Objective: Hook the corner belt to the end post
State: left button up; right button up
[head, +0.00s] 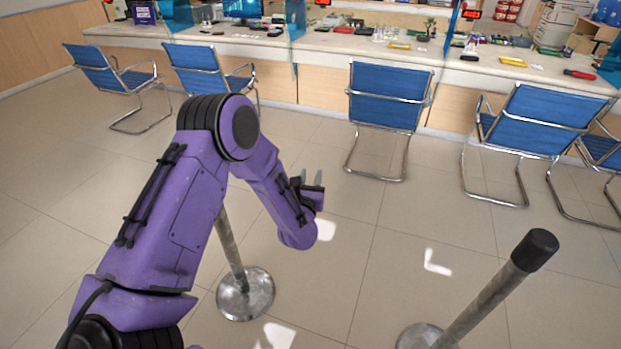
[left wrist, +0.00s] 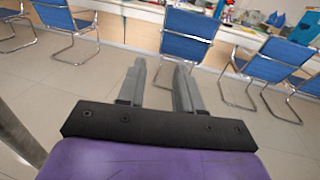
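Two metal stanchion posts stand on the floor in the head view. The right post (head: 487,305) is grey with a black cap and a round base cut off by the lower edge. The left post (head: 232,250) has a round metal base, and my left arm hides its top. I cannot tell which is the end post. A grey post (left wrist: 14,122) also shows at the left edge of the left wrist view. My left gripper (head: 311,180) is between the two posts, its fingers apart and empty (left wrist: 160,72). No belt is visible. My right gripper is out of view.
Blue chairs with metal frames (head: 388,97) stand along the teller counter (head: 340,45) at the back. Small items and glass dividers are on the counter. The tiled floor (head: 375,250) between the posts is clear, with bright light patches.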

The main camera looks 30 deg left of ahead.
pick_arm(q)
jog(key=b+v, duration=0.3)
jog(key=v, duration=0.7)
jog(key=shift+s+b, duration=0.25)
jog(key=shift+b, duration=0.1)
